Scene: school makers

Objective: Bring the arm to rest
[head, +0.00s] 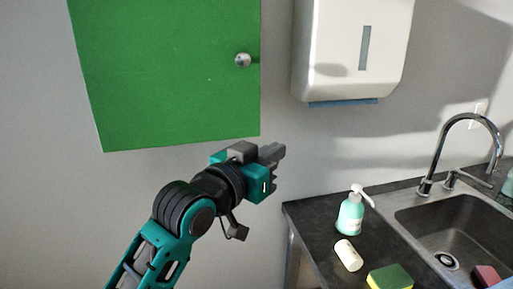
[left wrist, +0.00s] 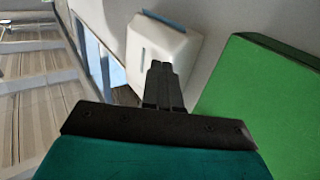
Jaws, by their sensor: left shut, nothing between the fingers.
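My left gripper (head: 272,153) is raised in front of the wall, just below the lower right corner of the green cabinet door. Its fingers are shut with nothing between them, and they point right. In the left wrist view the two dark fingers (left wrist: 160,72) lie side by side, with the white dispenser behind them. The arm comes in from the lower left of the head view. My right gripper is in neither view.
A green cabinet door (head: 165,70) and a white dispenser (head: 350,50) are on the wall. The dark counter (head: 310,222) holds a soap bottle (head: 351,215), a white cylinder (head: 348,255) and a sponge (head: 390,277). A sink (head: 460,215) with a faucet (head: 445,130) is at right.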

